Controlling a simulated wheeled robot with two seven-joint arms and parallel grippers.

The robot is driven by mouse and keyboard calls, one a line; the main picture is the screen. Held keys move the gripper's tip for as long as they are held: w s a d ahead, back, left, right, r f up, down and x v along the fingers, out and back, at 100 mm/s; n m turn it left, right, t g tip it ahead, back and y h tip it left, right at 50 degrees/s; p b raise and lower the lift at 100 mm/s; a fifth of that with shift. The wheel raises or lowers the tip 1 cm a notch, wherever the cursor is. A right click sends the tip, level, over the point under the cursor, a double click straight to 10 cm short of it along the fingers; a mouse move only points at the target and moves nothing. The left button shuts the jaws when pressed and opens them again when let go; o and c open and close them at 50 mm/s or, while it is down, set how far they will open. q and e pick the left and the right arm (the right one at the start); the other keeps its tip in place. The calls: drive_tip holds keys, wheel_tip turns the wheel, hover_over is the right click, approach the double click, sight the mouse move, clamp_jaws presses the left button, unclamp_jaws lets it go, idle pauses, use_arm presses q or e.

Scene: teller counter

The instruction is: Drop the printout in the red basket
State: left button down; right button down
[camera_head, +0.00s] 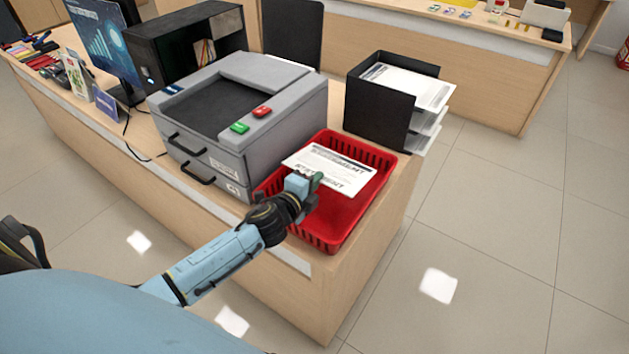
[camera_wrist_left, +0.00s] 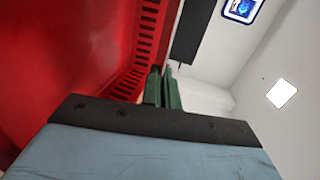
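The printout (camera_head: 328,169), a white sheet with black text, lies nearly flat over the red basket (camera_head: 345,222) in the head view. Its left corner overlaps the basket's rim. My left gripper (camera_head: 317,180) is at the sheet's near edge, above the basket's front left part. In the left wrist view the green fingers of my left gripper (camera_wrist_left: 165,88) are close together, with a pale surface just beyond them that looks like the sheet. The basket's red slotted wall (camera_wrist_left: 80,60) fills the left of that view. My right gripper is out of view.
A grey machine (camera_head: 260,130) with green and red buttons stands left of the basket on the wooden counter (camera_head: 300,283). A black paper tray rack (camera_head: 378,110) stands behind it. A monitor (camera_head: 103,40) and black computer case (camera_head: 160,50) are farther left.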

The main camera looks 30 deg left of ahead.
use_arm(q)
drive_tip(key=c, duration=1.6)
unclamp_jaws()
drive_tip(key=shift+s, duration=0.15)
drive_tip(key=v, duration=1.3)
drive_tip(key=shift+p, duration=0.4)
